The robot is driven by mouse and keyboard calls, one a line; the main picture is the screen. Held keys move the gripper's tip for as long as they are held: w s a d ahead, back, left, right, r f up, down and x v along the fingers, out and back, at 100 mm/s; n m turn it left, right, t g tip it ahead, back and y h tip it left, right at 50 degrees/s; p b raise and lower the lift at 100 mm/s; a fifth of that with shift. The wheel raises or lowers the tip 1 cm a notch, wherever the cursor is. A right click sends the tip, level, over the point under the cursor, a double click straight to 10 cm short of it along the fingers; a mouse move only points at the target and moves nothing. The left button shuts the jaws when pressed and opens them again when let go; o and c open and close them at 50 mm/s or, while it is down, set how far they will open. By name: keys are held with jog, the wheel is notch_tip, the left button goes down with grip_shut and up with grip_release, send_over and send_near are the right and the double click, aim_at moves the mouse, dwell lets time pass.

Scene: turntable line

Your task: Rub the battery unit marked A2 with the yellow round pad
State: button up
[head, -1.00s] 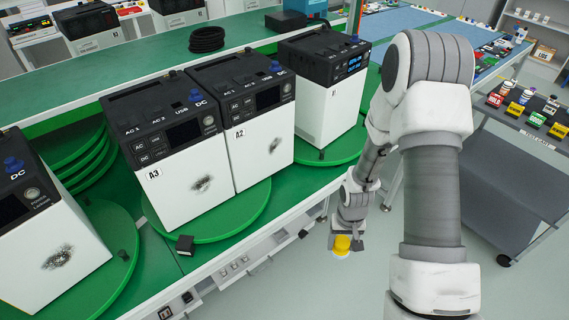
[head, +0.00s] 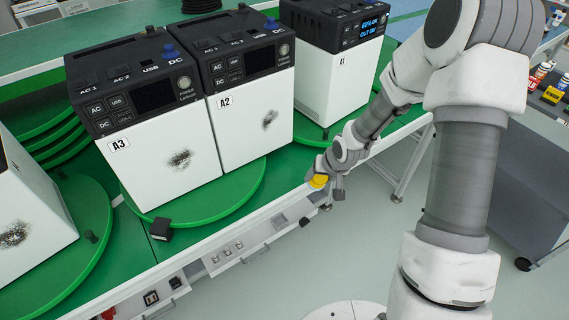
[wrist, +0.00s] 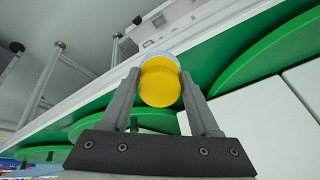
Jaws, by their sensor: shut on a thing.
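The battery unit marked A2 (head: 252,122) stands upright on a green turntable, its white front bearing a dark smudge (head: 270,118). It stands beside the unit marked A3 (head: 156,160). My gripper (head: 327,184) is in front of the bench edge, to the right of and lower than A2, apart from it. It is shut on the yellow round pad (head: 318,181). In the wrist view, the pad (wrist: 160,82) sits between the two fingers, with a pale rim behind it. White unit sides show at the right of the wrist view, but no label is readable there.
Unit A1 (head: 337,75), with a lit display, stands on another green turntable to the right of A2. Another smudged white unit (head: 30,205) stands at the left. A small black block (head: 160,229) sits at the turntable's front edge. The floor before the bench is clear.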

jog(key=shift+w+a+r+n+t+y+b, duration=0.35)
jog(key=shift+w+a+r+t+y+b, duration=1.55)
jog(key=shift+b, duration=1.85)
jog(key=shift+w+a+r+n+t+y+b, duration=0.3)
jog(key=shift+w+a+r+t+y+b, duration=0.55)
jog(key=shift+a+t+b, duration=1.55)
jog(key=shift+w+a+r+n+t+y+b, duration=0.35)
jog(key=shift+w+a+r+t+y+b, duration=1.5)
jog(key=shift+b, duration=3.25)
jog(key=shift+w+a+f+g+h, duration=0.35)
jog(key=shift+a+f+g+h, duration=0.3)
jog(key=shift+a+g, duration=0.2)
